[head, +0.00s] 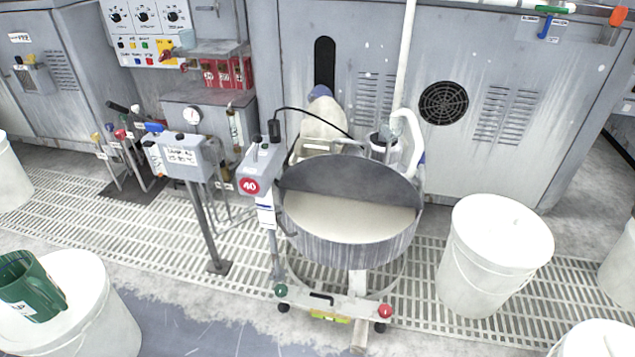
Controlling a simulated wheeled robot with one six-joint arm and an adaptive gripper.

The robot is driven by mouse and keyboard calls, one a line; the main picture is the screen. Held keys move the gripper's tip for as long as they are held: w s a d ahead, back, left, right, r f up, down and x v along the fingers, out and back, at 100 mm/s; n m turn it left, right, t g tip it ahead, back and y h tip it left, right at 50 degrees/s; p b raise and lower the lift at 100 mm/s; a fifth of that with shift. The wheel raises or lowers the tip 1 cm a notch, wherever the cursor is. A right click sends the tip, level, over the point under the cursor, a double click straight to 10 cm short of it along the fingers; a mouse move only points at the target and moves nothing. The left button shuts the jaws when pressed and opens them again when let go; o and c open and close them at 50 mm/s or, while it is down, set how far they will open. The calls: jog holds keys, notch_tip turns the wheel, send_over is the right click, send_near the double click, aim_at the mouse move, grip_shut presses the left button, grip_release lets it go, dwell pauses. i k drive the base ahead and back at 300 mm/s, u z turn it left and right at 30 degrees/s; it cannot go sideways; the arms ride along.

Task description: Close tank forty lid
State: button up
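Tank forty (352,247) is a round grey tub on a stand in the middle of the head view, with a red "40" sign (249,186) on the post at its left. Its front half is uncovered and shows pale cream contents (345,220). A dark grey half-round panel (350,180), seemingly the lid, shows over the back half. I cannot tell whether it lies flat or is tilted up. My gripper is not in view.
White buckets stand to the right (495,258) and at lower left (85,310), the latter with a green jug (30,290) on top. A control box on a post (180,157) stands left. Grey cabinets (560,100) close off the back. Floor grating (130,235) surrounds the stand.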

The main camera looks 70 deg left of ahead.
aim_at(351, 177)
jog(key=u, duration=2.1)
jog(key=i, duration=1)
jog(key=u, duration=0.55)
